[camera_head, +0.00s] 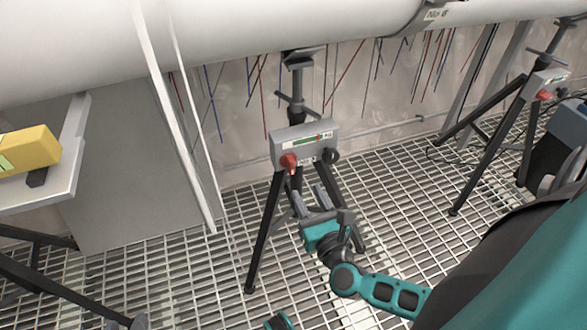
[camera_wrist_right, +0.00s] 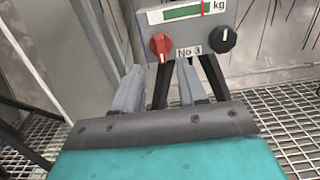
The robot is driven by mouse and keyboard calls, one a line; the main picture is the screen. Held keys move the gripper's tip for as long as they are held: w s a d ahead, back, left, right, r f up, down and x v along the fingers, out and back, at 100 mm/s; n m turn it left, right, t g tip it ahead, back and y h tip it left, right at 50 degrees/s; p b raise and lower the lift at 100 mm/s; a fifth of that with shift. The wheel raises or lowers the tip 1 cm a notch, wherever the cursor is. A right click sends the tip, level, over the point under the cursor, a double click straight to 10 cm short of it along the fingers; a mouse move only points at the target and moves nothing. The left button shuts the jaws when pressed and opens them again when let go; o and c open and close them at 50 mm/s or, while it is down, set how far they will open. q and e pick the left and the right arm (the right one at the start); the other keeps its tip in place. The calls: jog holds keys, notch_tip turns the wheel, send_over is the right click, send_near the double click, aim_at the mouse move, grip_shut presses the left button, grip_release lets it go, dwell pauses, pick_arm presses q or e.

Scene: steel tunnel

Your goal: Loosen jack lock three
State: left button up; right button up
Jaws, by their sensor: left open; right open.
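Jack three is a black tripod jack (camera_head: 262,232) under the white pipe. Its grey box (camera_head: 305,136) has a green kg gauge, a red knob (camera_head: 288,162) on the left and a black knob (camera_head: 331,156) on the right. The right wrist view shows the red knob (camera_wrist_right: 161,44), black knob (camera_wrist_right: 222,40) and label No 3 (camera_wrist_right: 189,51). The red knob's grip looks roughly upright. My right gripper (camera_head: 310,200) is open and empty, below the box, its fingers pointing toward it without touching a knob. Only a teal bit of my left gripper (camera_head: 279,322) shows at the bottom edge.
Another tripod jack with a red knob (camera_head: 544,94) stands at the right. A yellow box (camera_head: 28,148) lies on a shelf (camera_head: 65,177) at the left. A pale upright post (camera_head: 176,120) stands left of jack three. The grating floor is open before the jack.

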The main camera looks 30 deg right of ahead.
aim_at(293, 166)
jog(key=b+x, duration=0.1)
jog(key=x, duration=0.9)
jog(key=shift+a, duration=0.1)
grip_shut()
